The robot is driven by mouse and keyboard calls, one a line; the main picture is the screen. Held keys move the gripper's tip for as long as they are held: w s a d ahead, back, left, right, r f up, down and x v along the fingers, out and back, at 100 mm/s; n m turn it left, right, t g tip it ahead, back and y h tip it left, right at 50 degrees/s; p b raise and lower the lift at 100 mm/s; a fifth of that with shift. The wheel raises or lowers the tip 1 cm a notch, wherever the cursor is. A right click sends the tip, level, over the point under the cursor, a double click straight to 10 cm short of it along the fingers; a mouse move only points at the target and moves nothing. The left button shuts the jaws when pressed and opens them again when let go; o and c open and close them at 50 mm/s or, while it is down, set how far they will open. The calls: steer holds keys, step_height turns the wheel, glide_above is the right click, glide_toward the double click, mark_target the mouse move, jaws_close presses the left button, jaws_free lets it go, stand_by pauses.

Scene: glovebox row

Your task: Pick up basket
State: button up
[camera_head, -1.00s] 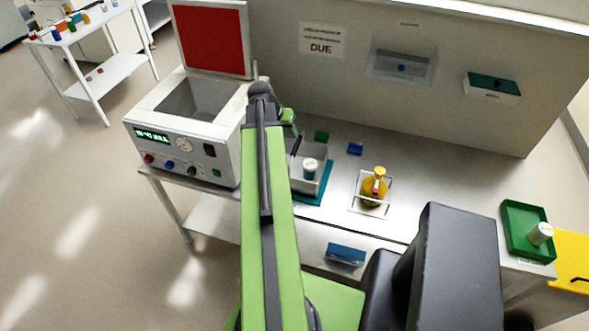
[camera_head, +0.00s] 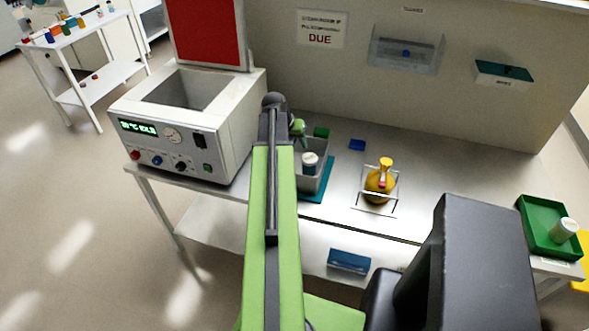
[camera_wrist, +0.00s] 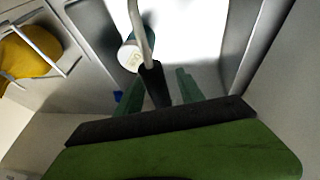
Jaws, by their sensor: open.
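The grey basket (camera_head: 322,170) stands on a teal mat (camera_head: 316,193) on the bench, partly hidden behind my arm. A bottle with a white cap (camera_head: 309,158) is in it and also shows in the wrist view (camera_wrist: 131,55). The basket's walls (camera_wrist: 255,50) show close up in the wrist view. A handle with a dark grip (camera_wrist: 152,80) rises from it. My gripper (camera_wrist: 160,92) is open, with its green fingers on either side of the dark grip. I cannot tell whether they touch it. In the head view my gripper (camera_head: 298,128) is mostly hidden by my arm.
A white bath unit (camera_head: 190,125) with its red lid raised stands left of the basket. A yellow flask (camera_head: 381,177) in a wire holder is close on the right. A green tray (camera_head: 537,235) lies at the far right.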

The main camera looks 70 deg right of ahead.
steer(key=shift+d+f, duration=0.1)
steer(key=shift+f, duration=0.05)
steer(key=shift+c, duration=0.4)
jaws_close()
stand_by(1.0)
